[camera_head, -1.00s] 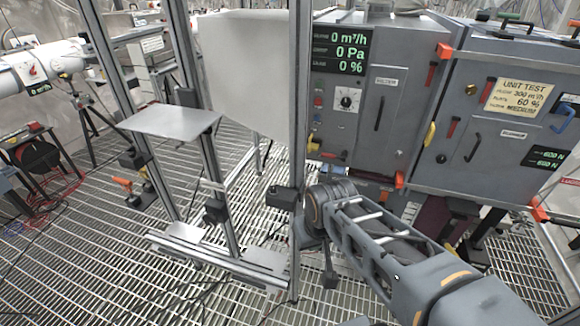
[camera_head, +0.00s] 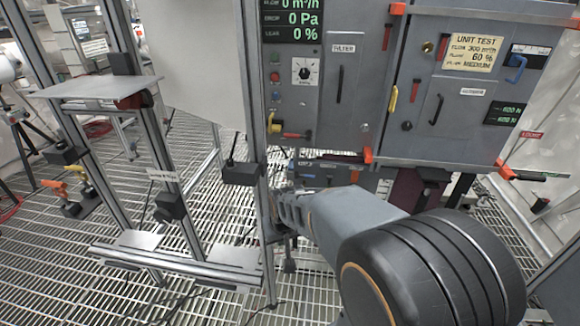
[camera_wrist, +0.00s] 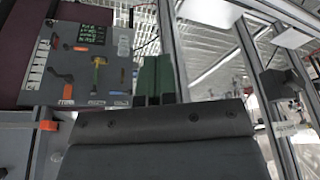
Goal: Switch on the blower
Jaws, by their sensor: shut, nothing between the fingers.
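The grey cabinet (camera_head: 345,100) stands at the upper middle of the head view. Its green-lettered display (camera_head: 292,20) reads 0 m³/h, 0 Pa and 0 %. Below it are a black rotary knob on a white plate (camera_head: 304,72) and a column of small coloured buttons (camera_head: 275,87), with a green one and a red one. A yellow handle (camera_head: 273,125) and a red lever (camera_head: 295,135) sit lower. My arm reaches in below the cabinet, and its end is hidden in the head view. In the wrist view my gripper (camera_wrist: 154,80) is shut and empty, beside a panel with levers (camera_wrist: 85,60).
A metal post (camera_head: 258,130) rises left of the panel. A frame with a small shelf (camera_head: 95,88) and black clamps stands further left. The right cabinet has a yellow UNIT TEST card (camera_head: 472,52). Orange corner pieces (camera_head: 367,155) stick out. The floor is metal grating.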

